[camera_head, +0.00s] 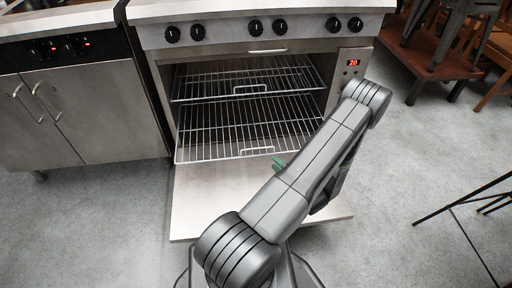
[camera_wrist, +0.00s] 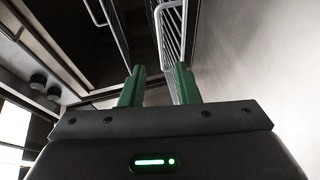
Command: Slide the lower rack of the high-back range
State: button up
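The range (camera_head: 226,32) stands with its oven door (camera_head: 215,205) folded down. Inside are an upper wire rack (camera_head: 215,84) and a lower wire rack (camera_head: 225,128), which sits further forward than the upper one. The lower rack's front handle (camera_head: 257,150) is a thin bar; in the wrist view this handle (camera_wrist: 159,35) runs down toward the gap between my green fingers. My gripper (camera_head: 279,163) is at the right end of that handle, above the door. In the wrist view my gripper (camera_wrist: 160,78) is open; I cannot tell whether either finger touches the handle.
A steel cabinet (camera_head: 80,110) with knobs stands left of the range. A low wooden table (camera_head: 440,55) with a metal stool is at the upper right. Thin dark legs (camera_head: 465,200) stand at the right edge. The floor (camera_head: 400,150) between is clear.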

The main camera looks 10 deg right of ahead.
jog(key=b+x, duration=0.2)
jog(key=x, duration=1)
jog(key=shift+w+a+f, duration=0.1)
jog(key=shift+w+a, duration=0.2)
jog(key=shift+w, duration=0.05)
grip_shut()
